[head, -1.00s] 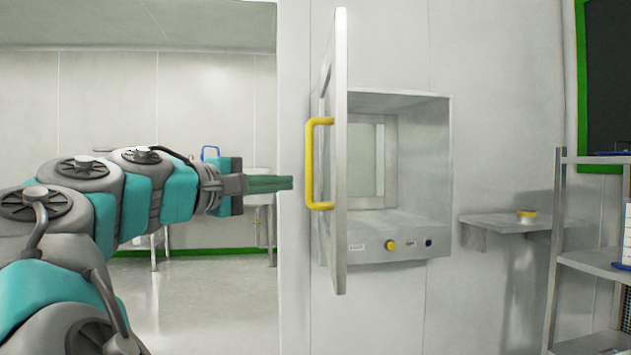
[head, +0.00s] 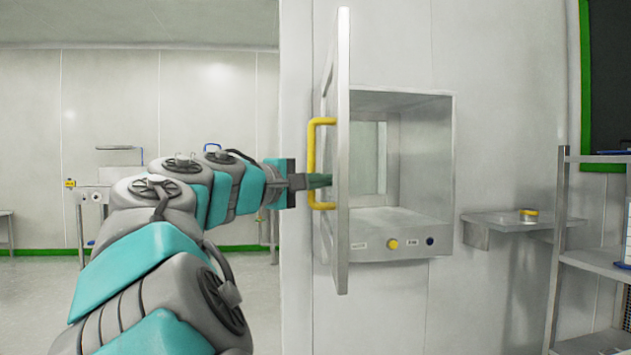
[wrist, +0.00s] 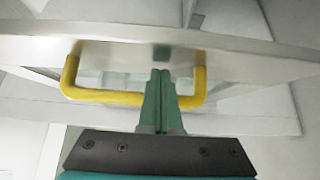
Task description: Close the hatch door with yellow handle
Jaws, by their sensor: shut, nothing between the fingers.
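The hatch door (head: 342,240) stands open, swung out from the wall hatch (head: 405,225) and seen nearly edge-on in the head view. Its yellow handle (head: 311,165) is on the left face of the door. My gripper (head: 325,181) is shut and empty, with its fingers at the handle and pointing right toward the door. In the wrist view the shut green fingers (wrist: 161,85) overlap the yellow handle (wrist: 110,97) between its two ends, tips close to the door face (wrist: 235,62). I cannot tell whether the tips touch the door.
A small wall shelf (head: 500,219) with a yellow-rimmed item (head: 528,214) is right of the hatch. A metal rack (head: 595,262) stands at the far right. A wall edge (head: 295,290) lies left of the door, with an open room beyond it.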

